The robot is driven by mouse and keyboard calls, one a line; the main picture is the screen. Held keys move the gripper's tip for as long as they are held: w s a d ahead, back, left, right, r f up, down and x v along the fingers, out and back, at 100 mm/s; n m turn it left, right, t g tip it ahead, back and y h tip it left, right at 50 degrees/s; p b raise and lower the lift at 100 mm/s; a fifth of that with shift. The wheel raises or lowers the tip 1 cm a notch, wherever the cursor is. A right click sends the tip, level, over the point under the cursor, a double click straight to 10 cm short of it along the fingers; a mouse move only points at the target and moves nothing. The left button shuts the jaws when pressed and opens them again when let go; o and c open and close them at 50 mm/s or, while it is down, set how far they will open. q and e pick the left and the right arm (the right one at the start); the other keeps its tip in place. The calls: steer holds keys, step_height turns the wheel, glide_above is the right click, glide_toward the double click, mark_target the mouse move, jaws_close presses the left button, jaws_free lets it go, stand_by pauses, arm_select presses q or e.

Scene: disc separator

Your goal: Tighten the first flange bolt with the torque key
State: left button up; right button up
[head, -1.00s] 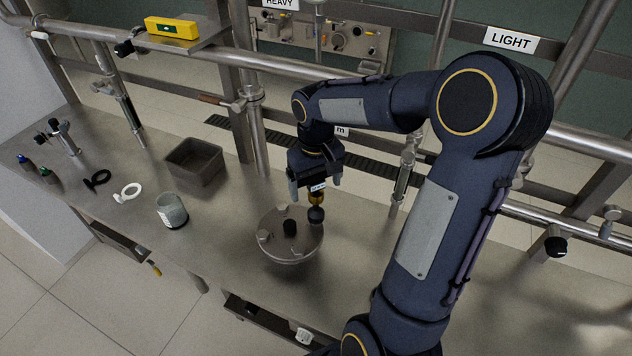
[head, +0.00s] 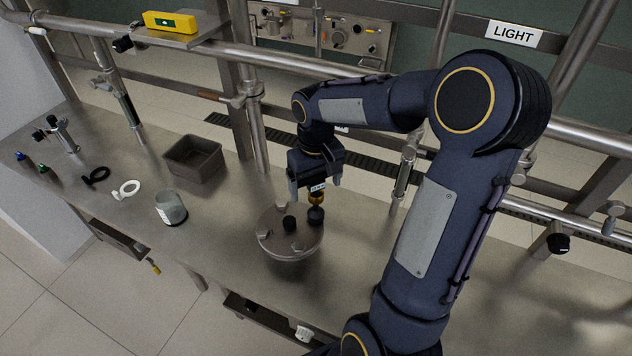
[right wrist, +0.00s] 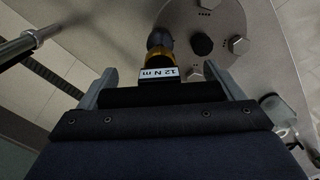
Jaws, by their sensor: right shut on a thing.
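The torque key, gold and black with a "12 N m" label, shows in the head view (head: 316,200) and in the right wrist view (right wrist: 160,48). My right gripper (head: 315,186) is shut on it, with a finger on either side of the label. The key's dark lower end is at the right rim of the round metal flange (head: 283,244), over a bolt position. The bolt under it is hidden, and I cannot tell how fully it is seated. Other flange bolts (right wrist: 239,44) and a black central knob (head: 290,223) are uncovered. My left gripper is out of view.
A glass jar (head: 171,208) stands left of the flange, with a grey bin (head: 194,158) behind it. White (head: 127,189) and black (head: 96,176) ring-shaped parts lie further left. Rails and posts run along the back.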

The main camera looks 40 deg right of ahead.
steer(key=shift+f+m+b, duration=0.15)
steer(key=shift+m+b, duration=0.2)
steer(key=shift+m, duration=0.75)
steer(key=shift+r, duration=0.2)
step_height(320, 180, up, 6)
steer(key=p, duration=0.5)
steer(key=shift+r, duration=0.2)
steer(key=shift+c, duration=0.7)
steer(key=shift+w+f, duration=0.1)
steer(key=shift+f, duration=0.2)
